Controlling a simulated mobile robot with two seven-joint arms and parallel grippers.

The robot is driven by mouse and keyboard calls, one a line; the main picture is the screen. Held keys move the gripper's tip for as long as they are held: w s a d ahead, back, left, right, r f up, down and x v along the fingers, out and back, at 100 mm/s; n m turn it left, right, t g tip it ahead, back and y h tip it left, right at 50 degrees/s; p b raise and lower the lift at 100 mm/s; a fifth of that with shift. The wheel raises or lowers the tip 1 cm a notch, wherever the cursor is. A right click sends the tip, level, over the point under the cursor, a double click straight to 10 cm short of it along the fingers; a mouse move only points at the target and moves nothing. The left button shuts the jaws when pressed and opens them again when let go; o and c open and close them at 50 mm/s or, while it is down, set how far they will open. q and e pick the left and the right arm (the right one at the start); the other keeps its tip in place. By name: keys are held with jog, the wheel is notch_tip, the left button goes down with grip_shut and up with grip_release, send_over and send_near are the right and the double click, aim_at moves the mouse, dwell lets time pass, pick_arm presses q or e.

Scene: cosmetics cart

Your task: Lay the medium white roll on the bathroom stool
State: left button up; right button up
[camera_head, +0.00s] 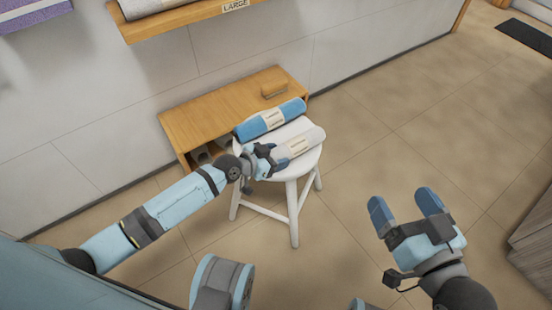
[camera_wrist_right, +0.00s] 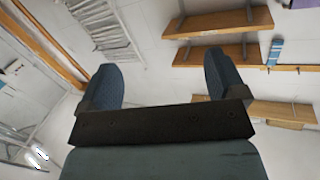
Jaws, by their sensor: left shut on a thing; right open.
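The medium white roll (camera_head: 300,144), pale with a cream label band, is at the top of the white bathroom stool (camera_head: 293,190), over the seat's right part. My left gripper (camera_head: 268,157) is shut on its left end. I cannot tell whether the roll rests fully on the seat. A blue roll (camera_head: 271,119) with a similar label lies behind it, at the back of the seat. My right gripper (camera_head: 411,208) is open and empty above the floor at the right; its fingers also show in the right wrist view (camera_wrist_right: 165,85).
A low wooden bench (camera_head: 210,110) with a small wooden block (camera_head: 274,88) on it stands behind the stool by the wall. A wooden shelf (camera_head: 185,20) labelled LARGE is above. The tiled floor right of the stool is clear.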

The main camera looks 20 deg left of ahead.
pick_arm(q)
jog(key=shift+r, duration=0.15)
pick_arm(e)
jog(key=shift+r, duration=0.1)
pick_arm(q)
jog(key=o, duration=1)
jog(key=p+v, duration=0.2)
jog(key=v, duration=0.2)
jog(key=p+v, duration=0.2)
jog(key=v, duration=0.6)
pick_arm(e)
jog(key=shift+m+t, duration=0.6)
jog(key=shift+t, duration=0.1)
jog(key=r, duration=0.4)
jog(key=shift+s, duration=0.3)
